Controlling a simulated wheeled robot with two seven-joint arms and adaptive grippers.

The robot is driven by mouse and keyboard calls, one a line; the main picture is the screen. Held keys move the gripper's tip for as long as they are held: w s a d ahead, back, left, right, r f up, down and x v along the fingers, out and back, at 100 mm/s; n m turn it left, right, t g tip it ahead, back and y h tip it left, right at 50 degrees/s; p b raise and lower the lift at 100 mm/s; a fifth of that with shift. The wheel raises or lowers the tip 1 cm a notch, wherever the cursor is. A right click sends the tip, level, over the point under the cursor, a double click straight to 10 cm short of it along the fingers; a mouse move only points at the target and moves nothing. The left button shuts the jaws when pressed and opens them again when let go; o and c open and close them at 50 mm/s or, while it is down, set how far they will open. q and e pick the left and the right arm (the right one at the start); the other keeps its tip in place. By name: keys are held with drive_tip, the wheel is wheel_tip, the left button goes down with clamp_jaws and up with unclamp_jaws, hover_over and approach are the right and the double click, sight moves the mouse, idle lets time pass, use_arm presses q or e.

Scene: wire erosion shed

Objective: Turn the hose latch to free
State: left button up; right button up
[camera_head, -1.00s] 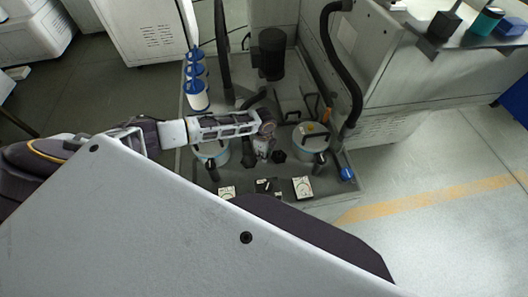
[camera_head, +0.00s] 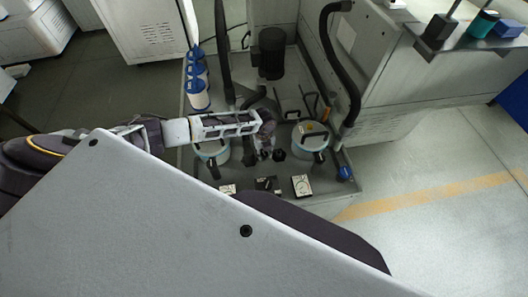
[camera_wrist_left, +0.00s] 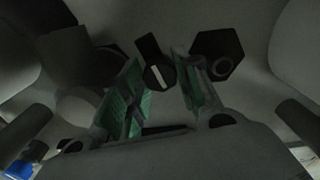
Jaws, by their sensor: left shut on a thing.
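The hose latch (camera_wrist_left: 154,70) shows in the left wrist view as a small black turning lever with a white line on its round hub. It sits between the two green-padded fingers of my left gripper (camera_wrist_left: 160,62), which is shut on it. In the head view my left gripper (camera_head: 264,148) points down over the machine's floor tray, and it hides the latch there. A black hexagonal fitting (camera_wrist_left: 217,54) lies just right of the fingers in the wrist view. My right gripper is not in view.
Two pale blue-and-white canisters, one at left (camera_head: 213,153) and one at right (camera_head: 310,140), flank the gripper. A black motor (camera_head: 271,54), hoses and blue-banded filter cylinders (camera_head: 197,92) stand behind. Small dial boxes (camera_head: 301,186) line the front. Open floor (camera_head: 450,150) lies right.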

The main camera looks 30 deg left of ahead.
use_arm(q)
drive_tip(key=m, duration=0.3)
drive_tip(key=shift+m, duration=0.3)
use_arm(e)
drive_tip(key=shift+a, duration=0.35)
use_arm(q)
drive_tip(key=o, duration=1.1)
drive_tip(key=shift+c, duration=0.2)
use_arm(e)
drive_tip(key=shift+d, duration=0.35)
use_arm(q)
drive_tip(key=shift+n, duration=0.4)
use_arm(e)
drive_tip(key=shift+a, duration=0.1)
